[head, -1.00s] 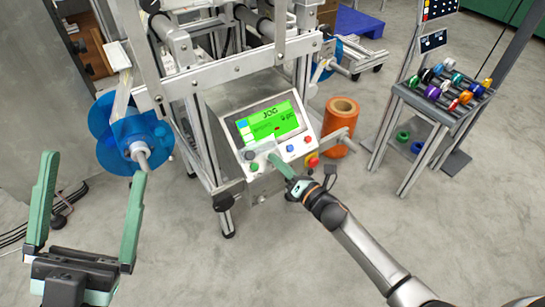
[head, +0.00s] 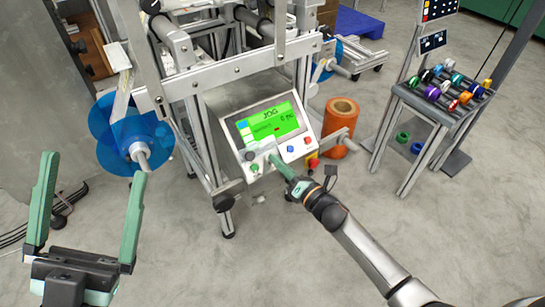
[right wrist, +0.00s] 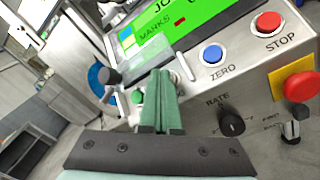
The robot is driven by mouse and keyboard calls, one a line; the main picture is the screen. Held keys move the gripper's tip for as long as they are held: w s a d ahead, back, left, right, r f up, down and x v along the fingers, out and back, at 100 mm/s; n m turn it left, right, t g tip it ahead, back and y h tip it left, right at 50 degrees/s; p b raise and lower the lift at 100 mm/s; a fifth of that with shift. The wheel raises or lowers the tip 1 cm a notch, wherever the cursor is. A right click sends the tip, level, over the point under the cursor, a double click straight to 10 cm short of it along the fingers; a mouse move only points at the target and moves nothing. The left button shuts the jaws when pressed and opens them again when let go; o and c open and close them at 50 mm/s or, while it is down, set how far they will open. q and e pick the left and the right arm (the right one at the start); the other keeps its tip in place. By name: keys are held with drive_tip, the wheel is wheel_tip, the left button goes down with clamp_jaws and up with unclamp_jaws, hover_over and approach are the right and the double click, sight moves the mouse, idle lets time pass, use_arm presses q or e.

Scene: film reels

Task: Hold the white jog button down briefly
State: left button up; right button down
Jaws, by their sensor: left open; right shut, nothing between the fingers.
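The control panel (head: 229,119) is on the front of the machine, with a green screen (head: 270,124) reading JOG. My right gripper (head: 272,157) is shut and empty, its tips at the panel's lower edge. In the right wrist view its green fingers (right wrist: 160,75) point at the button row, left of the blue ZERO button (right wrist: 211,54). My left gripper (head: 93,165) is open and empty, away from the panel.
The red STOP button (right wrist: 268,22), a larger red knob (right wrist: 301,86) on yellow and the black RATE knob (right wrist: 232,122) are to the right. A green button (right wrist: 137,97) is left of the fingers. An orange roll (head: 341,130) stands beside the machine.

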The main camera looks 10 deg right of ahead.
drive_tip(key=shift+s+d+r+p, duration=0.2)
drive_tip(key=shift+s+r+p, duration=0.25)
drive_tip(key=shift+s+r, duration=0.05)
drive_tip(key=s+r+p, duration=0.1)
drive_tip(key=p, duration=0.1)
drive_tip(key=s+d+r+p, duration=0.1)
drive_tip(key=s+r+p, duration=0.1)
drive_tip(key=shift+s+d+r, duration=0.1)
drive_tip(key=shift+s+r, duration=0.05)
drive_tip(key=shift+r, duration=0.1)
idle(0.5)
